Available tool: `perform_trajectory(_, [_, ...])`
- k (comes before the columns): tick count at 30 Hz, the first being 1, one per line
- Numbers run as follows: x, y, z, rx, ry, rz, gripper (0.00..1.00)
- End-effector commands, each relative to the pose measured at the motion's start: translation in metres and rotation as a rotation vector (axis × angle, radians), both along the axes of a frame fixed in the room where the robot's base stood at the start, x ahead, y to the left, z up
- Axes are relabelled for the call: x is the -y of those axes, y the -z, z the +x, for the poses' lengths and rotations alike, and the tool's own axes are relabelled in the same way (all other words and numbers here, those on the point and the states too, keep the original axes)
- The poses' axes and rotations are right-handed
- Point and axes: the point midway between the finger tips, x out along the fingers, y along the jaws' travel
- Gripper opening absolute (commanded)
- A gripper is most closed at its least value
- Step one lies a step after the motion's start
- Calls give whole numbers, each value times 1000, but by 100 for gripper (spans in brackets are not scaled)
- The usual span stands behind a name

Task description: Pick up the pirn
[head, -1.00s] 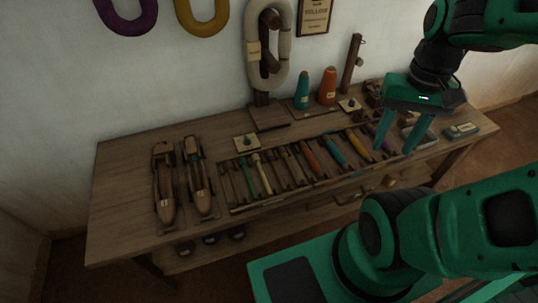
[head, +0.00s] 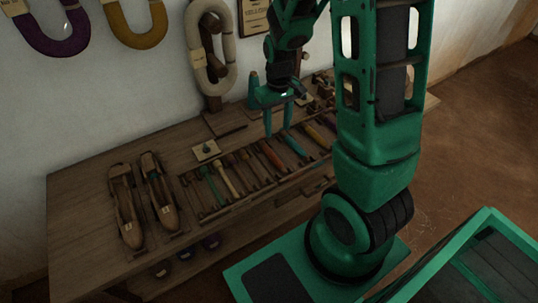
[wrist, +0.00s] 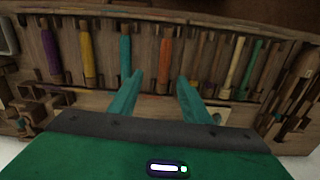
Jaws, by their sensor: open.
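Several pirns lie in a slotted wooden rack (head: 205,212) on the bench. In the head view they include a green pirn (head: 212,187), a cream pirn (head: 228,180), an orange-red pirn (head: 271,156), a teal pirn (head: 293,144) and a yellow pirn (head: 315,133). My gripper (head: 278,131) is open and empty, above the back of the rack near the orange-red and teal pirns. In the wrist view, the orange-red pirn (wrist: 165,55) shows in the gap between the fingertips (wrist: 160,79). The teal pirn (wrist: 125,52) is just left of the left finger. A purple pirn (wrist: 50,52) lies farther left.
Two wooden shuttles (head: 127,206) lie left of the rack. A small tagged block (head: 206,149) sits behind the rack.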

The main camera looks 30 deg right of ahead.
Motion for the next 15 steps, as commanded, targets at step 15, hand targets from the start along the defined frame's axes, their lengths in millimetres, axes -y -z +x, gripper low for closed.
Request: perform_trajectory(15, [-12,62,18,-2,-53,7,44])
